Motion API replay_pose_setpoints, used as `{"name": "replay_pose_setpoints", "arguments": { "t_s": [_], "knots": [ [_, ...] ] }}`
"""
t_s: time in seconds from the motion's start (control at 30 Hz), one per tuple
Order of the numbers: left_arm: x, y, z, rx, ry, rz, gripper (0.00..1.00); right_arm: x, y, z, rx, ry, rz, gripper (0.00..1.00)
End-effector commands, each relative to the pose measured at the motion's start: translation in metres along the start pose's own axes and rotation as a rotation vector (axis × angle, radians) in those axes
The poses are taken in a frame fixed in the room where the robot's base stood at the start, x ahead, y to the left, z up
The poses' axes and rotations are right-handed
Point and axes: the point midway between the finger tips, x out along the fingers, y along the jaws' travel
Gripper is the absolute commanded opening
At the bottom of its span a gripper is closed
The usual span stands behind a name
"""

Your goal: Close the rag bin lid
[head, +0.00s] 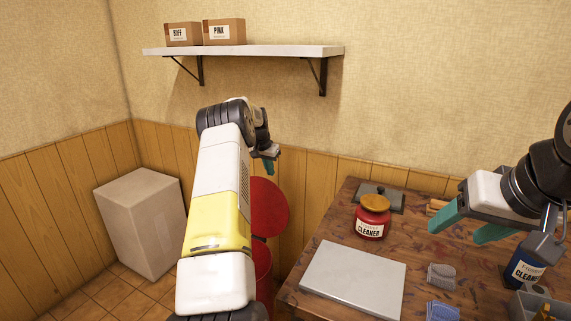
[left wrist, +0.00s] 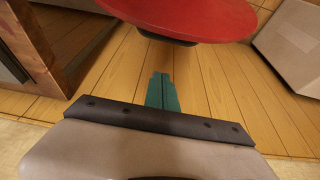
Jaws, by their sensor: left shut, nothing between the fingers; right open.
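The rag bin is red and stands on the floor left of the workbench; part of its body (head: 263,268) shows beside my left arm, which hides the rest. Its round red lid (head: 269,206) is raised, tilted up above the body. In the left wrist view the lid (left wrist: 195,15) is at the top, with a dark part under its edge. My left gripper (head: 270,163) is just above the lid's upper edge in the head view; its green fingers (left wrist: 161,82) are shut and empty, apart from the lid. My right gripper (head: 459,228) is open and empty above the workbench.
The workbench (head: 318,235) holds a grey panel (head: 352,279), a red cleaner jar (head: 372,217), a blue cleaner bottle (head: 524,266) and rolled cloths (head: 441,276). A pale box (head: 140,222) stands on the floor at left. A shelf (head: 270,51) with two boxes is on the wall.

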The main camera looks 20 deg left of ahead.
Motion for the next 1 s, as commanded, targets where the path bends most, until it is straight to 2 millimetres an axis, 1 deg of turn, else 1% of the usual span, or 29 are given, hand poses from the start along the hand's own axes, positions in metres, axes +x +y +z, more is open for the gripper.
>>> {"name": "replay_pose_setpoints", "arguments": {
  "t_s": [0.03,0.2,0.3,0.5,0.6,0.73,1.0],
  "knots": [
    [0.011,0.001,0.000,0.000,-0.002,0.001,0.00,0.000,0.000,0.000,0.000,0.000,0.000,0.61],
    [0.040,0.001,0.000,0.000,-0.001,0.001,0.00,0.000,0.000,0.000,0.000,0.000,0.000,0.61],
    [0.034,-0.001,0.009,-0.001,-0.001,0.000,0.00,0.000,0.000,0.000,0.000,0.000,0.000,0.61],
    [0.028,0.000,0.027,-0.001,-0.001,0.001,0.00,0.000,0.000,0.000,0.000,0.000,0.000,0.61],
    [0.025,0.000,0.033,0.000,0.001,0.000,0.00,0.000,0.000,0.000,0.000,0.000,0.000,0.61],
    [0.025,0.000,0.037,-0.001,0.000,0.001,0.00,0.000,0.000,0.000,0.000,0.000,0.000,0.61],
    [0.024,0.000,0.038,0.000,0.001,0.000,0.00,0.000,0.000,0.000,0.000,0.000,0.000,0.61]
  ]
}}
